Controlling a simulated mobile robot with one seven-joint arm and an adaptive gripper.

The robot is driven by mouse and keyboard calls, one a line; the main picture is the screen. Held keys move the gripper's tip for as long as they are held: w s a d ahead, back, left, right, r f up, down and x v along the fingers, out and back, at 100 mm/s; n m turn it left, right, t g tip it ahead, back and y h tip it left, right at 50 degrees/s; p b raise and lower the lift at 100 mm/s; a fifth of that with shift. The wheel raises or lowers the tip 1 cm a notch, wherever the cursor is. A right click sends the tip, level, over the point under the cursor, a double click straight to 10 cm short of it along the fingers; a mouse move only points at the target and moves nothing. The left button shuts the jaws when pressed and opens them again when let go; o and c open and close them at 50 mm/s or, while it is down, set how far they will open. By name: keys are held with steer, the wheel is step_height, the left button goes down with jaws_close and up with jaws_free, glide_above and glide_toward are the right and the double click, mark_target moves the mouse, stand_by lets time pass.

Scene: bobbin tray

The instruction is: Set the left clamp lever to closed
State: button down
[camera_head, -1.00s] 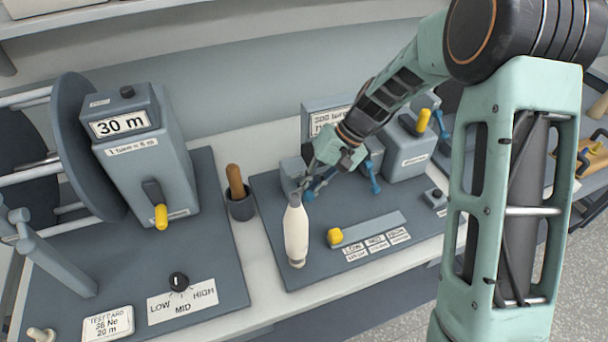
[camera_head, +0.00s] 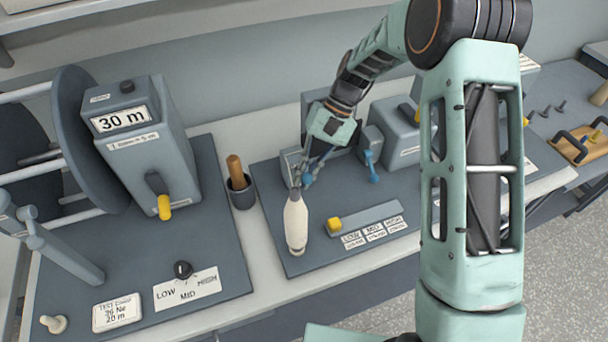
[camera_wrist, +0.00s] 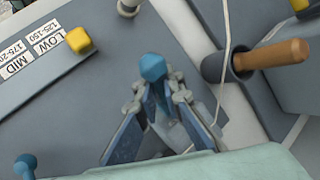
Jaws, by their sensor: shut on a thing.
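The left clamp lever has a blue faceted knob (camera_wrist: 152,66), which shows between my fingertips in the wrist view. In the head view, the left lever's blue end (camera_head: 307,180) is small and partly covered by my fingers, just behind the cream bobbin (camera_head: 296,225). My gripper (camera_head: 302,176) is shut on this lever; in the wrist view its two fingers (camera_wrist: 158,92) flank the lever below the knob. The lever's base is mostly hidden. The right clamp lever (camera_head: 373,168) stands apart, blue and untouched, and its knob (camera_wrist: 27,165) also shows in the wrist view.
A wooden-handled tool stands in a dark cup (camera_head: 242,195) left of the bobbin. A slider with a yellow knob (camera_head: 334,224) lies at the front. The 30 m counter box (camera_head: 150,150) stands left. A thin pale thread (camera_wrist: 226,40) passes near the cup.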

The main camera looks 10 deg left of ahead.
steer(key=shift+s+d+f, duration=0.1)
steer(key=shift+s, duration=0.15)
steer(key=c, duration=2)
jaws_free()
steer(key=shift+c, duration=0.2)
steer(key=shift+w, duration=0.1)
steer(key=v, duration=1.2)
